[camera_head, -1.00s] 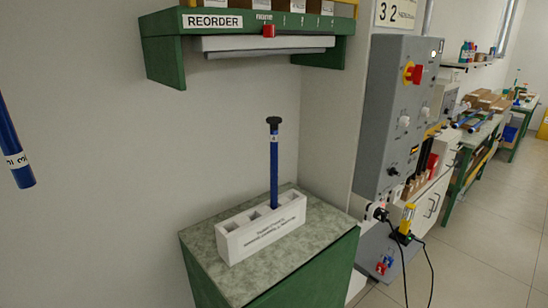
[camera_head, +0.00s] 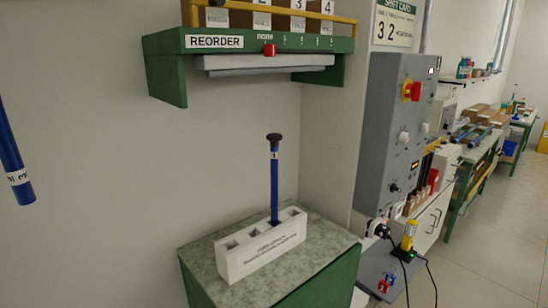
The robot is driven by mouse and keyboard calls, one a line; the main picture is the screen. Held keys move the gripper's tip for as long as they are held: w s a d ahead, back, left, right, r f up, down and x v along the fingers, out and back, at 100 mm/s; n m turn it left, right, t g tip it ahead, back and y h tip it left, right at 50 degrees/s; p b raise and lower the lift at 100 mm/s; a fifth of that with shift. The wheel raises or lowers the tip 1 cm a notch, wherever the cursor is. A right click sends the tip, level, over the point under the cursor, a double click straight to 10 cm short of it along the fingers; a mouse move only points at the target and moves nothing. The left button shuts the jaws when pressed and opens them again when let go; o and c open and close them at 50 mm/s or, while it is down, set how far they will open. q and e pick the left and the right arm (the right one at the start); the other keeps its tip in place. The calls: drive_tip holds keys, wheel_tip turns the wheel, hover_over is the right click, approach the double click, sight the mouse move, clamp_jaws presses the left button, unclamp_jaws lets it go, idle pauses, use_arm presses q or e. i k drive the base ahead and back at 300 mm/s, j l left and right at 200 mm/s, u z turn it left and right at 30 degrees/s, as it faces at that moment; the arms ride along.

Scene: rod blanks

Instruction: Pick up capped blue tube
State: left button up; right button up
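A blue tube (camera_head: 274,190) with a black cap (camera_head: 274,139) and a white label near its top stands upright in a slot of a white block holder (camera_head: 265,256). The holder has several square slots; the others that show look empty. It sits on the speckled top of a green cabinet. Another blue tube (camera_head: 13,160) with a white printed band hangs at the left edge, its upper part out of frame; what holds it does not show. Neither of my grippers is in view.
A green shelf (camera_head: 250,47) marked REORDER, with boxes and a red slider, juts from the wall above the tube. A grey control panel (camera_head: 392,130) stands to the right, with a yellow device and cables below. The cabinet top (camera_head: 323,238) is clear around the holder.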

sight(274, 138)
drive_tip(key=i+l, duration=0.15)
drive_tip(key=l, duration=0.2)
drive_tip(key=i+l+u, duration=0.1)
drive_tip(key=l, duration=0.25)
drive_tip(key=i+l, duration=0.15)
drive_tip(key=l, duration=0.2)
drive_tip(key=i+l+u, duration=0.1)
drive_tip(key=l, duration=0.25)
